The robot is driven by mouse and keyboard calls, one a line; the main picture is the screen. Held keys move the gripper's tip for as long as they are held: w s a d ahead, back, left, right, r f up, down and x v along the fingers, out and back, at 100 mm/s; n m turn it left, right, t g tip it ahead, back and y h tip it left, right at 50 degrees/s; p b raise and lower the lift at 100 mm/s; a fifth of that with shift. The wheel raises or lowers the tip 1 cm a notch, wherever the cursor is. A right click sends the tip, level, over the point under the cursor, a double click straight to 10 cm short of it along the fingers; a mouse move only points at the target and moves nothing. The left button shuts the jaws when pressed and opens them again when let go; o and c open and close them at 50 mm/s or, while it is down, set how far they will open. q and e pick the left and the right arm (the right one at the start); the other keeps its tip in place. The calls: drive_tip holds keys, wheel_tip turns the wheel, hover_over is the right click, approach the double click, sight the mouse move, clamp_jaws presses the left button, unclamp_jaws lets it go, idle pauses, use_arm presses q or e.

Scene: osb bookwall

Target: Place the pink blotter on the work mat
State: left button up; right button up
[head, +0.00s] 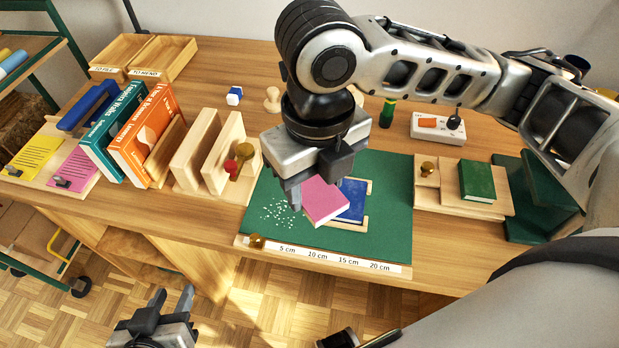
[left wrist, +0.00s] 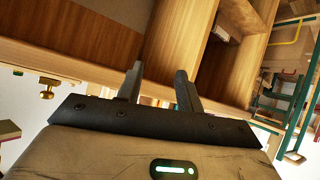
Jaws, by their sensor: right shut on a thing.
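The pink blotter (head: 325,203) is a flat pink block with a pale edge. My right gripper (head: 304,188) is shut on it and holds it, somewhat tilted, over the green work mat (head: 391,215). The blotter partly covers a blue book (head: 352,200) in a wooden corner frame on the mat. Whether the blotter touches anything below is hard to tell. My left gripper (head: 171,298) is open and empty, low in front of the table; its parted fingers also show in the left wrist view (left wrist: 160,82).
White specks (head: 279,211) lie on the mat's left part. A ruler strip (head: 333,261) and a brass knob (head: 255,241) line its front edge. Wooden press blocks (head: 215,155) stand left. A green book (head: 477,180) on a wooden board is right. The mat's right side is clear.

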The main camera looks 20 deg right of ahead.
drive_tip(key=w+f, duration=0.2)
drive_tip(key=w, duration=0.1)
drive_tip(key=w+f+b, duration=0.1)
drive_tip(key=w+f, duration=0.2)
drive_tip(key=w, duration=0.1)
drive_tip(key=w+f, duration=0.3)
drive_tip(key=w, duration=0.1)
drive_tip(key=shift+f, duration=0.2)
drive_tip(key=shift+w+d+f, duration=0.1)
drive_tip(key=shift+w+f, duration=0.1)
drive_tip(key=shift+f, duration=0.05)
wheel_tip(320, 180, down, 2)
drive_tip(key=shift+f+b, duration=0.15)
drive_tip(key=shift+b, duration=0.15)
use_arm(q)
drive_tip(key=shift+d+f, duration=0.15)
drive_tip(key=shift+f, duration=0.05)
use_arm(e)
drive_tip(key=shift+f, duration=0.4)
use_arm(q)
drive_tip(key=shift+w, duration=0.1)
use_arm(e)
drive_tip(key=shift+f, duration=0.1)
drive_tip(key=o, duration=0.9)
drive_tip(key=shift+o, duration=0.2)
use_arm(q)
drive_tip(key=shift+f, duration=0.1)
